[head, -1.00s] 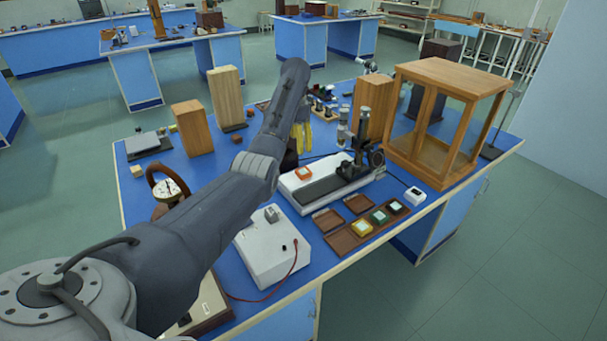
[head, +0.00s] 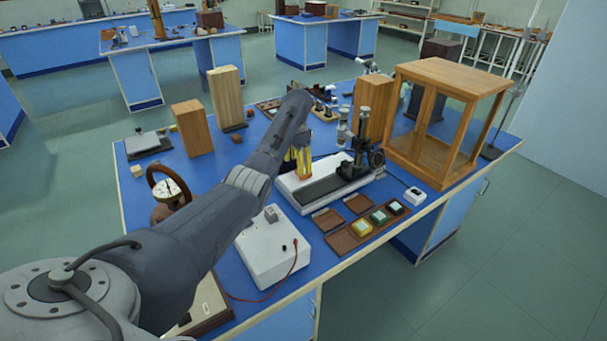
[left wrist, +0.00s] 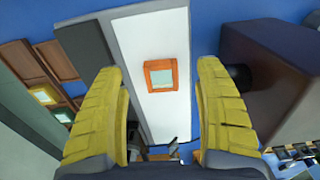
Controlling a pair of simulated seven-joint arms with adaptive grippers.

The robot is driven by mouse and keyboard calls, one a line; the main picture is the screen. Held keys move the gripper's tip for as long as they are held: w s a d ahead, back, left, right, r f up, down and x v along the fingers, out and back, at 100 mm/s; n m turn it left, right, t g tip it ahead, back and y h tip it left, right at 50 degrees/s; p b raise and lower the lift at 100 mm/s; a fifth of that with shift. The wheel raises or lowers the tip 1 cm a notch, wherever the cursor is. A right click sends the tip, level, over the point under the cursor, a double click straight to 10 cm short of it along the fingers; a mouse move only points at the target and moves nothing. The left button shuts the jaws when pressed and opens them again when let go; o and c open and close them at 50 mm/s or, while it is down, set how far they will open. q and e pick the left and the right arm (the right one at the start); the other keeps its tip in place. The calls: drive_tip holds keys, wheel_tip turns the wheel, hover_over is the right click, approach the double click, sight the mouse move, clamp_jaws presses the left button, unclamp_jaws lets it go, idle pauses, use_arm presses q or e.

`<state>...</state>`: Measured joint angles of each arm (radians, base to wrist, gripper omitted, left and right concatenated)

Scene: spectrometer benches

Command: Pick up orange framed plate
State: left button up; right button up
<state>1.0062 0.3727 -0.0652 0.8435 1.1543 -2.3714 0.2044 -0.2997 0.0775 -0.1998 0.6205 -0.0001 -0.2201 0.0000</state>
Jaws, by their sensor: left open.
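The orange framed plate (left wrist: 161,75) lies on the white base (left wrist: 137,32) in the left wrist view. It has a square orange frame with a pale centre. It appears between the two yellow fingers and is apart from both. My left gripper (head: 302,167) is open above the white base (head: 295,199) of the bench instrument. My right gripper is in neither current view.
A brown tray (head: 341,243) holds yellow, green and other framed plates. An upright black instrument (head: 364,158) stands on the base's far end. A white box (head: 263,263) with a red lead stands in front. A wooden glazed case (head: 446,70) stands at right.

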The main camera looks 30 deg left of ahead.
sight(298, 177)
use_arm(q)
drive_tip(key=shift+f, duration=2.25)
drive_tip(key=shift+c, duration=0.4)
drive_tip(key=c, duration=1.2)
